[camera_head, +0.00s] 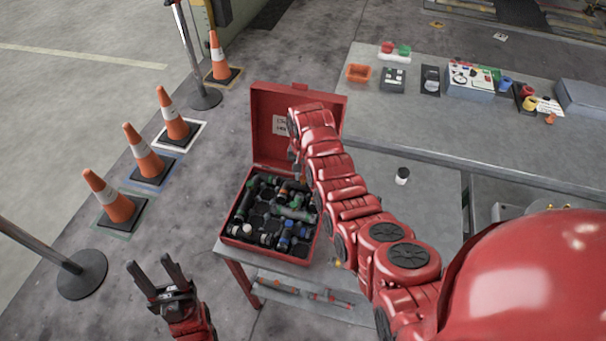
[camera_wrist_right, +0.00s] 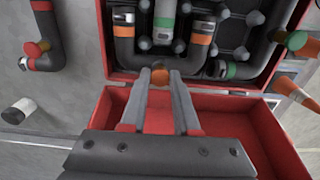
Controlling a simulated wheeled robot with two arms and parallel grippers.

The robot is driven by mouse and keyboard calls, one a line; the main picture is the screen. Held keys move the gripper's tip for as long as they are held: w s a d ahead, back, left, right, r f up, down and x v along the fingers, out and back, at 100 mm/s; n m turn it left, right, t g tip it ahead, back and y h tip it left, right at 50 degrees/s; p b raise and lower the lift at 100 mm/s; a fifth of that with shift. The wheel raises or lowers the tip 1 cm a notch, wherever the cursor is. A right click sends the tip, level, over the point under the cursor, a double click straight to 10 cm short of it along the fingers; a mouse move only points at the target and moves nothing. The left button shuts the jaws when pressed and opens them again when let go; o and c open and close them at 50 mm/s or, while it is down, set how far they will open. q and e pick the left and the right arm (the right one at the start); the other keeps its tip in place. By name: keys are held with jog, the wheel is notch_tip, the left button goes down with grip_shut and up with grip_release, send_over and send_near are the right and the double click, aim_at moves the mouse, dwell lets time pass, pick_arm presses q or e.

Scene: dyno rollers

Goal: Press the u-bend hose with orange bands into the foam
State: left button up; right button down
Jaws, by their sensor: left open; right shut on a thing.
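The u-bend hose (camera_wrist_right: 126,54) is dark, with an orange band (camera_wrist_right: 202,32) on its right leg, in the right wrist view. It lies at the foam's edge in the red case (camera_head: 232,239); I cannot tell how deep it sits. My right gripper (camera_wrist_right: 159,82) is shut on an orange knob at the middle of its bend. In the head view my right arm reaches over the case, and its hand largely hides the hose. My left gripper (camera_head: 158,270) is open and empty, left of and nearer than the case.
The case's lid (camera_head: 270,102) stands open at the back. Other banded hoses and dark fittings fill the foam. A white-topped cylinder (camera_head: 402,176) stands on the bench right of the case. Traffic cones (camera_head: 143,152) and posts stand on the floor at left. A grey table (camera_head: 430,120) holds bins and devices.

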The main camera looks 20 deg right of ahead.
jog(key=shift+f+b, duration=0.3)
jog(key=shift+f, duration=0.05)
jog(key=c, duration=0.6)
grip_release()
jog(key=shift+r, duration=0.2)
jog(key=shift+w+r, duration=0.1)
jog(key=shift+r, duration=0.2)
notch_tip(320, 180, up, 5)
jog(key=shift+r+b, duration=0.15)
jog(key=shift+b, duration=0.65)
jog(key=shift+r+p, duration=4.5)
jog(key=shift+r, duration=1.1)
